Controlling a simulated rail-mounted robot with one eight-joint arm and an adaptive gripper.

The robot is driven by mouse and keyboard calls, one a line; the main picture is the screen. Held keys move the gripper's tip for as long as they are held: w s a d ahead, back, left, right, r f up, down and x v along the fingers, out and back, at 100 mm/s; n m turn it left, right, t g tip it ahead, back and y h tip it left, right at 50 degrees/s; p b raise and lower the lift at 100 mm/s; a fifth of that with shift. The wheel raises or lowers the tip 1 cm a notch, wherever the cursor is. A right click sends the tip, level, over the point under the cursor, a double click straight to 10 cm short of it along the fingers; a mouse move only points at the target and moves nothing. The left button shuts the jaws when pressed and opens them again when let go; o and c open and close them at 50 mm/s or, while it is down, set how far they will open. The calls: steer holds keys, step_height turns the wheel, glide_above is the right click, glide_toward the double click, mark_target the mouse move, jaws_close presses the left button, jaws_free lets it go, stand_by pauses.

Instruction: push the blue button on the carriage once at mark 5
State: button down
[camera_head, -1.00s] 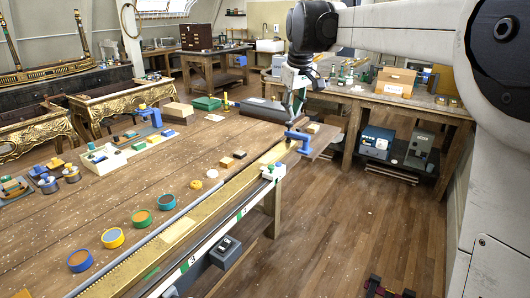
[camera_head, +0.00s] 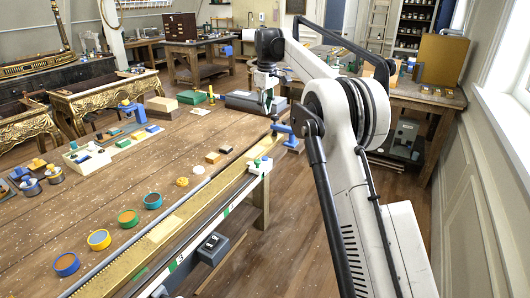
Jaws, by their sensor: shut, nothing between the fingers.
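A small white carriage (camera_head: 258,166) sits on the brass-edged rail (camera_head: 175,222) along the table's right edge. Small green and yellow parts show on its top. I cannot make out a blue button on it. A numbered plate, which looks like mark 3 (camera_head: 179,261), is on the rail's side nearer me; mark 5 cannot be read. My gripper (camera_head: 273,113) points down over the rail's far end, beyond the carriage. It is shut and looks empty. It is close to a blue bracket (camera_head: 288,131); whether they touch cannot be told.
A grey switch box (camera_head: 212,246) hangs under the rail's near part. A grey case (camera_head: 254,102) lies behind my gripper. Open floor lies right of the table.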

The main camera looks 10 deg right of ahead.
steer(key=n+g, duration=0.1)
steer(key=n, duration=0.1)
glide_above(265, 157)
step_height(265, 157, down, 8)
steer(key=shift+s+a+p, duration=0.15)
steer(key=shift+p, duration=0.3)
step_height(265, 157, down, 14)
steer(key=shift+p, duration=0.55)
